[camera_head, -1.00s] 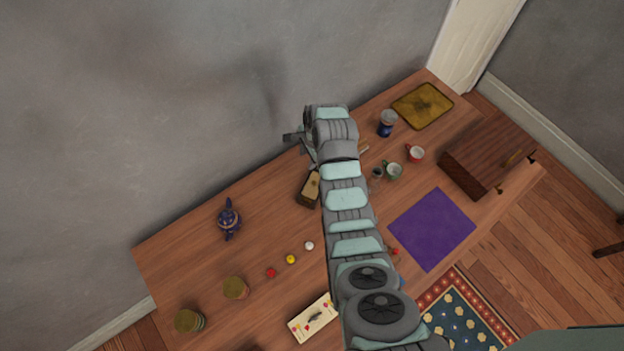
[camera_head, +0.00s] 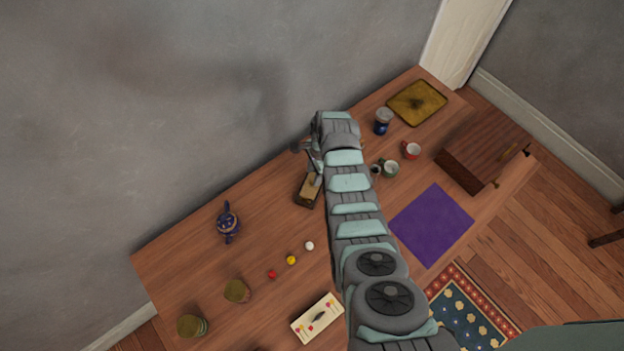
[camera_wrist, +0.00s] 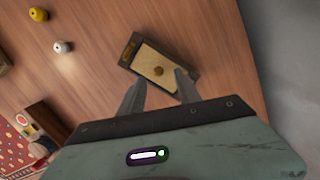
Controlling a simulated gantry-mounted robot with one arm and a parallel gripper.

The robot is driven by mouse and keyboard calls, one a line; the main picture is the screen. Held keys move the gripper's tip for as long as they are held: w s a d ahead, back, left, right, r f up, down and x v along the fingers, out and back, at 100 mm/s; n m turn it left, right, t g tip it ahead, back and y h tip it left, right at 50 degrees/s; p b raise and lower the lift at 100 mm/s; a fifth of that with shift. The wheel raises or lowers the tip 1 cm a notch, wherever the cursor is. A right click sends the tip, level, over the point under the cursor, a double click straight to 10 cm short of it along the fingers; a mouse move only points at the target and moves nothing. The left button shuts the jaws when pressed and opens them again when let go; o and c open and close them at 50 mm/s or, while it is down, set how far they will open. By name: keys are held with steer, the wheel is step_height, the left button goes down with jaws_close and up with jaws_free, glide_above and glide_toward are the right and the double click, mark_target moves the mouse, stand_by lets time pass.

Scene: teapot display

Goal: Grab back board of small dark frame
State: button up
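The small dark frame (camera_head: 300,198) lies on the wooden table near the wall, just left of my arm in the head view. The right fingertip overlaps the board in the picture, and the left one is by the lower edge. I cannot tell whether either touches. Nothing is between the fingers that they grip.
Left of the frame stand a blue teapot (camera_head: 228,222), small white (camera_head: 309,245), yellow (camera_head: 291,260) and red (camera_head: 271,274) objects. Right of my arm are cups (camera_head: 411,151), a blue jar (camera_head: 383,121), a purple mat (camera_head: 432,225) and a wooden box (camera_head: 482,155). The wall runs close behind.

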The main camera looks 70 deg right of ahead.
steer(key=shift+w+a+f, duration=0.1)
steer(key=shift+a+f, duration=0.1)
steer(key=shift+f, duration=0.85)
steer(key=shift+w+a+f, duration=0.1)
steer(key=shift+a+f, duration=0.05)
steer(key=shift+f, duration=0.85)
jaws_close()
